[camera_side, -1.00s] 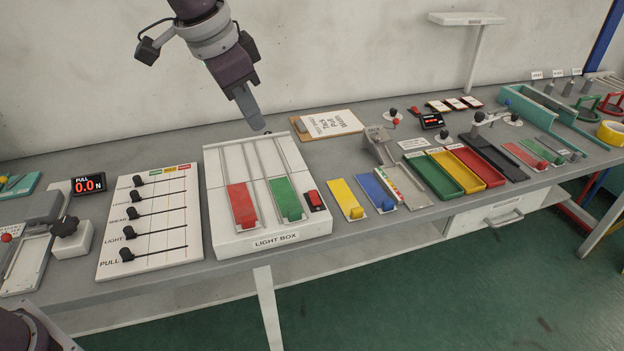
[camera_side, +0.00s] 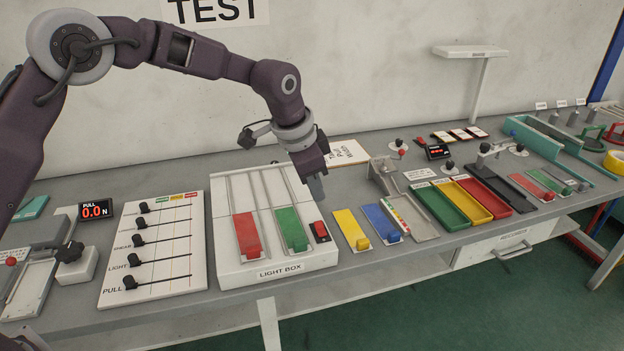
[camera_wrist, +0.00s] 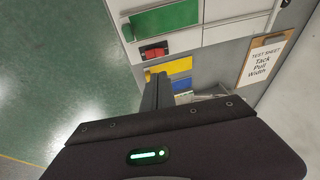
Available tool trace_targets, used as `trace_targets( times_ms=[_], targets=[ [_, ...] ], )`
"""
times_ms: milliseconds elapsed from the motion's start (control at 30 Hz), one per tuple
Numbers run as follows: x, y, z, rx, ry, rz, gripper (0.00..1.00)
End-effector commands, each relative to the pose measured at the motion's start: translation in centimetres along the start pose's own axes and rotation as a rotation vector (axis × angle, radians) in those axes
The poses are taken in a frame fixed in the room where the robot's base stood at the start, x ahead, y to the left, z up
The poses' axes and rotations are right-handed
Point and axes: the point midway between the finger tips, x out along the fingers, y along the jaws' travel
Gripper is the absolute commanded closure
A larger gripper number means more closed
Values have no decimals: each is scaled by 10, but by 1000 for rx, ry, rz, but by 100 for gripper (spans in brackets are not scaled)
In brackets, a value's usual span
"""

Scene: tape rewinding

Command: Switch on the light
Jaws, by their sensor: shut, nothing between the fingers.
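The white light box (camera_side: 226,259) stands on the bench with a red slide (camera_side: 247,234) and a green slide (camera_side: 292,229) on top. A small red switch (camera_side: 320,231) in a dark frame sits at the box's right front corner. It also shows in the wrist view (camera_wrist: 154,51), with the green slide (camera_wrist: 165,16) beside it. My gripper (camera_side: 318,198) is shut and empty, pointing down above and behind the switch, apart from it. In the wrist view the closed fingers (camera_wrist: 158,80) are just below the switch in the picture. Whether the light is lit cannot be told.
A yellow block strip (camera_side: 348,225) and a blue one (camera_side: 380,219) lie right of the box. A slider panel (camera_side: 150,285) lies to its left. A clipboard (camera_side: 348,153) lies behind my gripper. Green, yellow and red trays (camera_side: 440,208) stand further right.

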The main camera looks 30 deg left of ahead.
Motion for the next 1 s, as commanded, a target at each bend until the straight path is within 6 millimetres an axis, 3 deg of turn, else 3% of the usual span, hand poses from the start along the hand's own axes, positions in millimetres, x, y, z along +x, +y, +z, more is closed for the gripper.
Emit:
trace_targets(
  times_ms=[200, 400, 867, 1000],
  targets=[
    [48, 0, 1, 0, -3, 1, 100],
    [74, -9, 9, -1, -1, 0, 100],
    [82, -12, 11, -4, -1, 6, 100],
    [92, -22, 15, -42, -4, 111, 100]
  ],
)
